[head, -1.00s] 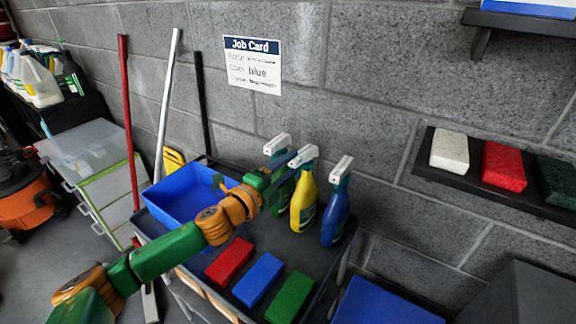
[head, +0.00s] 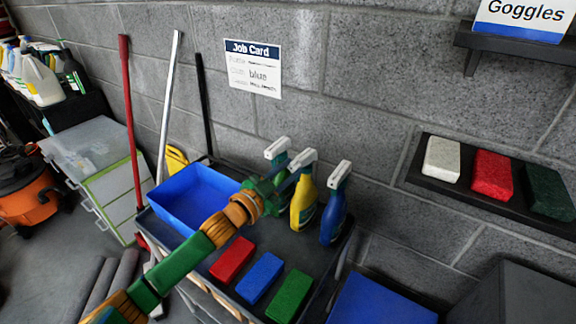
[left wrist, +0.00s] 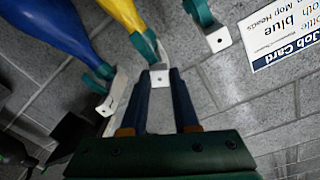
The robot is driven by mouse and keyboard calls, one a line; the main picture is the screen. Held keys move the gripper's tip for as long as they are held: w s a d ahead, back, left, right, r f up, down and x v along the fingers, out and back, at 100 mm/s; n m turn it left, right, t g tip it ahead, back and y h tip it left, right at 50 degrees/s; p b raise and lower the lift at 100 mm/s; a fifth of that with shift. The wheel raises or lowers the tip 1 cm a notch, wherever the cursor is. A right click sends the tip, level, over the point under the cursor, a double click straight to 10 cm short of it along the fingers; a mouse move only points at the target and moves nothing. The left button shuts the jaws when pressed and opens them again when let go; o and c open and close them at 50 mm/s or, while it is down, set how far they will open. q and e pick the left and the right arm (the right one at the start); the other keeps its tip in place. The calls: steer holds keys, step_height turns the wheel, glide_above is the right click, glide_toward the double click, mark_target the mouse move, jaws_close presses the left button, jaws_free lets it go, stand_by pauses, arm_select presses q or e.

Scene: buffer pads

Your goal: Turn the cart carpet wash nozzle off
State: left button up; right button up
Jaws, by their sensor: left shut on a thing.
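Three spray bottles stand at the back of the cart (head: 325,268): green (head: 275,160), yellow (head: 303,206) and blue (head: 333,216), each with a white trigger head. I cannot read which is the carpet wash. My left gripper (head: 292,176) is in front of the yellow bottle's head. In the left wrist view, my fingers (left wrist: 160,80) are shut on the white nozzle (left wrist: 161,76) of the yellow bottle (left wrist: 122,14). The blue bottle (left wrist: 45,25) and the green bottle's head (left wrist: 212,30) are to either side, apart from the fingers. My right gripper is not in view.
The cart also holds a blue bin (head: 190,200) and red (head: 232,258), blue (head: 260,277) and green (head: 290,294) pads. A job card (head: 253,68) hangs on the wall. A shelf (head: 500,196) at right holds white, red and dark green pads. Poles lean left of the cart.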

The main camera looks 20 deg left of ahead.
arm_select(q)
steer(key=n+p, duration=0.1)
steer(key=n, duration=0.3)
steer(key=shift+r+p, duration=0.1)
steer(key=shift+p, duration=0.3)
steer(key=n, duration=0.2)
steer(key=shift+n+p, duration=0.3)
steer(key=o, duration=0.7)
steer(key=shift+s, duration=0.1)
steer(key=shift+p+v, duration=0.9)
steer(key=shift+v, duration=0.1)
steer(key=v, duration=0.4)
steer(key=shift+s, duration=0.4)
